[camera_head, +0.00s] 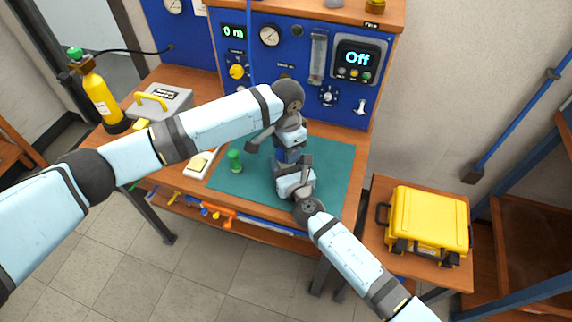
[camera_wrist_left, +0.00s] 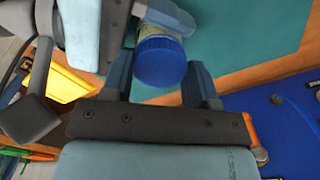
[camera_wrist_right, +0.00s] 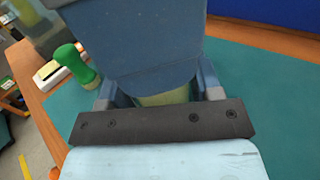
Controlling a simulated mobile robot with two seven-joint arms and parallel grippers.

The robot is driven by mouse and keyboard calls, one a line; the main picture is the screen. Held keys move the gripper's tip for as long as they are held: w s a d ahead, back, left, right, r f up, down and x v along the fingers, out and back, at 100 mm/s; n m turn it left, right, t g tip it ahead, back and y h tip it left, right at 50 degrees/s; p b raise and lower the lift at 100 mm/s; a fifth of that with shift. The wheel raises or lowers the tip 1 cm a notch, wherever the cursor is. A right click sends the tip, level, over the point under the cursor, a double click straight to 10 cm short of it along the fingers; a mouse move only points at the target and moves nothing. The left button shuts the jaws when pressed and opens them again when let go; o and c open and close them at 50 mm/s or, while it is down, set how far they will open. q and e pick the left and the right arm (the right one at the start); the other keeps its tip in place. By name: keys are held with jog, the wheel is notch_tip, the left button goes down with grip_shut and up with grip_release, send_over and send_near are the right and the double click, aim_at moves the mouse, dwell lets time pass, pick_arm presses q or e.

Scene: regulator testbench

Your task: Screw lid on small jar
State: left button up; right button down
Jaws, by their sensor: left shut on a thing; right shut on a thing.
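The small jar (camera_wrist_right: 165,97) has a yellowish-green body and shows between the fingers of my right gripper in the right wrist view. Its blue lid (camera_wrist_left: 160,62) is between the fingers of my left gripper (camera_wrist_left: 160,85), with the jar body just beyond it. My left gripper is shut on the lid from above. My right gripper (camera_head: 288,168) is shut on the jar body from the front, low over the green mat (camera_head: 335,170). The lid seems to sit at the jar's mouth, but the threads are hidden. In the head view the grippers mostly hide both parts.
A green-handled object (camera_head: 235,160) stands on the mat to the left. A white-and-yellow item (camera_head: 200,162) lies beside the mat. The blue panel (camera_head: 285,75) rises behind. A yellow case (camera_head: 430,222) sits on a side table at right. The mat's right part is clear.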

pick_arm(q)
jog(key=o, duration=1.1)
jog(key=shift+r, duration=0.15)
notch_tip(320, 180, up, 12)
jog(key=shift+f, duration=0.1)
pick_arm(e)
jog(key=shift+c, duration=1)
grip_release()
jog(key=shift+s, duration=0.1)
jog(key=v, duration=1.3)
jog(key=shift+s+d, duration=0.2)
jog(key=shift+s, duration=0.1)
pick_arm(q)
jog(key=shift+f, duration=0.15)
